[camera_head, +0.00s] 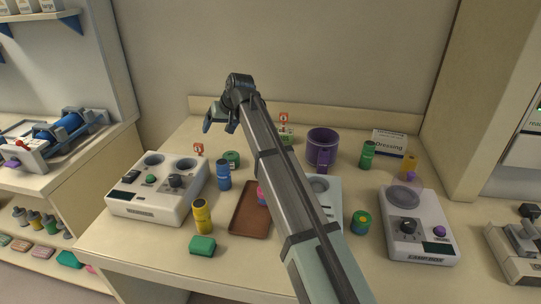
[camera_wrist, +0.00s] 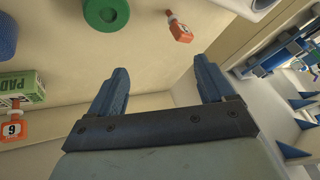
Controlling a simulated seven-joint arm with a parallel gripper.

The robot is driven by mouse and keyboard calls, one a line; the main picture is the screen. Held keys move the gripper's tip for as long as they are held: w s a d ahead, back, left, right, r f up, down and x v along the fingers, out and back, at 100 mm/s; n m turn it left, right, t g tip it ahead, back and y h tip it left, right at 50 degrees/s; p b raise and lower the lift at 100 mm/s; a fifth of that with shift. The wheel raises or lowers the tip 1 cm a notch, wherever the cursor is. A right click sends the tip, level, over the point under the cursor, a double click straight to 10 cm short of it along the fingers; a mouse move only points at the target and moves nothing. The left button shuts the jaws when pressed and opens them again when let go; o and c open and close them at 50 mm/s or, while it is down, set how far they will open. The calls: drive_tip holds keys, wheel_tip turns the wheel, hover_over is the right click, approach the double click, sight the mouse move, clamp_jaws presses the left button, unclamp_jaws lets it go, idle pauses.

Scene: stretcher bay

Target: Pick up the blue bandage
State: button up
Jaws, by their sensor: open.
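The blue bandage (camera_head: 223,175) appears to be the upright blue roll with a dark band, standing on the table between the white device on the left and the brown tray. My gripper (camera_head: 220,126) is above the back of the table, higher and farther back than the blue roll and apart from it. In the wrist view my gripper (camera_wrist: 160,68) has its two blue fingers spread with nothing between them. A dark blue rounded thing is cut off at that view's upper left edge; I cannot tell what it is.
A green roll (camera_head: 232,158) stands close behind the blue one. A yellow roll (camera_head: 202,216), a green block (camera_head: 202,245), a brown tray (camera_head: 248,222), a purple mug (camera_head: 322,147) and white devices (camera_head: 158,192) crowd the table. In the wrist view a green PAD box (camera_wrist: 22,88) is at left.

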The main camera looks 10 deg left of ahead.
drive_tip(key=w+d+h, duration=0.3)
drive_tip(key=d, duration=1.7)
drive_tip(key=shift+n+t, duration=0.3)
drive_tip(key=shift+n, duration=0.1)
drive_tip(key=x, duration=1.3)
drive_tip(key=shift+a+r, duration=0.1)
drive_tip(key=shift+a, duration=0.05)
drive_tip(key=shift+c, duration=0.4)
drive_tip(key=c, duration=1.1)
